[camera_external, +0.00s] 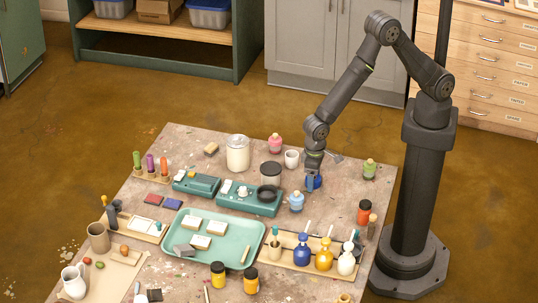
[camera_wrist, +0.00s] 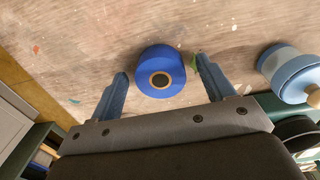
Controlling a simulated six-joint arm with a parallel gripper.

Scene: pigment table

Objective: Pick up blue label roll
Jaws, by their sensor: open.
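The blue label roll (camera_wrist: 147,66) lies on the table with its dark core and tan ring facing the camera in the wrist view. It also shows in the external view (camera_external: 315,182), partly hidden by my gripper. My gripper (camera_external: 310,186) points down at the roll near the back right of the table. In the wrist view my gripper (camera_wrist: 160,70) is open, with one finger to the left of the roll and one to its right.
A light blue jar (camera_wrist: 290,72) stands right of the roll in the wrist view; it also shows in the external view (camera_external: 296,202). A teal device (camera_external: 245,200), a white cup (camera_external: 292,158) and a pink bottle (camera_external: 275,145) stand nearby. Bare table surrounds the roll's far side.

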